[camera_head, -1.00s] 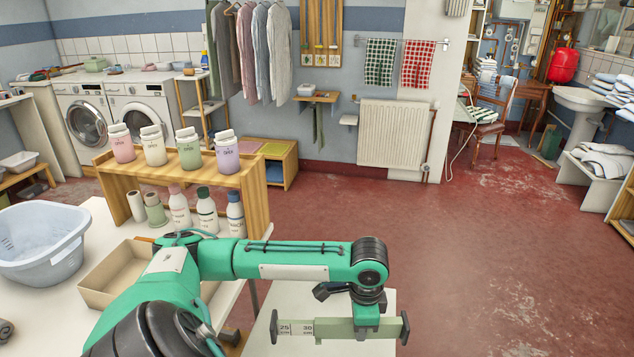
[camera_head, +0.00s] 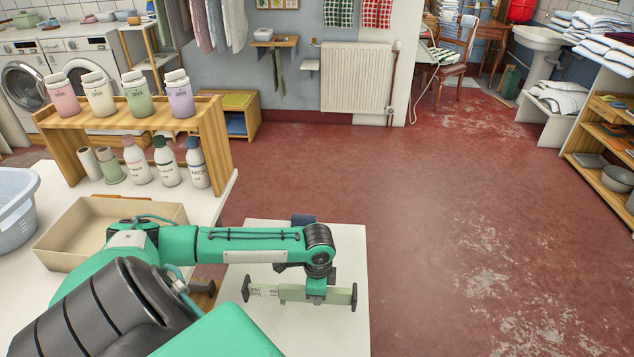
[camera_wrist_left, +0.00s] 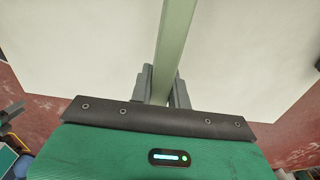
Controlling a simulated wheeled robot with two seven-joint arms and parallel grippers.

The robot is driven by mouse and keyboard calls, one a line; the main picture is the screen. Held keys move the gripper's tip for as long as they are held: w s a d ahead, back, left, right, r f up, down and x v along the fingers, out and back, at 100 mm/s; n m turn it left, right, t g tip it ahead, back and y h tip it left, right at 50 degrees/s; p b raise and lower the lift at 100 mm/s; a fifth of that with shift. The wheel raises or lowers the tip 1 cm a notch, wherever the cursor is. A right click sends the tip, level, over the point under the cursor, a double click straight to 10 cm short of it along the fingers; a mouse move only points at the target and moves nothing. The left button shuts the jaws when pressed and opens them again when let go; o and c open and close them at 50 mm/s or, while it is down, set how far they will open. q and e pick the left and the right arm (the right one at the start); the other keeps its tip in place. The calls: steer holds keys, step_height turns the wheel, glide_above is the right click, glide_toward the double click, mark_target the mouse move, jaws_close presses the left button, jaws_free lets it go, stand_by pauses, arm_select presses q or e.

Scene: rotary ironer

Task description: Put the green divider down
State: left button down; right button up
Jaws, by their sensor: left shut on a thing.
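The green divider (camera_head: 293,293) is a long pale green bar with dark end pieces and a white label at its left part. My left gripper (camera_head: 316,296) is shut on it, nearer its right end, and holds it over the white table top (camera_head: 345,250). In the left wrist view the divider (camera_wrist_left: 174,40) runs away from between the two fingers (camera_wrist_left: 160,85), with white surface beneath. I cannot tell whether the divider touches the surface. My right gripper is not in view.
A cardboard-coloured open box (camera_head: 75,250) and a pale blue basin (camera_head: 12,210) stand on the left table. A wooden rack (camera_head: 215,150) with several bottles stands behind the box. The red floor (camera_head: 430,220) to the right is clear.

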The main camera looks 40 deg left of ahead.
arm_select(q)
step_height(320, 180, down, 5)
steer(key=shift+r+b, duration=0.2)
steer(key=shift+b, duration=0.1)
steer(key=shift+f, duration=0.35)
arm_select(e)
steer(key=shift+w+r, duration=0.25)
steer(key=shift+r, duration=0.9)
arm_select(q)
steer(key=shift+f, duration=0.1)
steer(key=c, duration=1.3)
jaws_free()
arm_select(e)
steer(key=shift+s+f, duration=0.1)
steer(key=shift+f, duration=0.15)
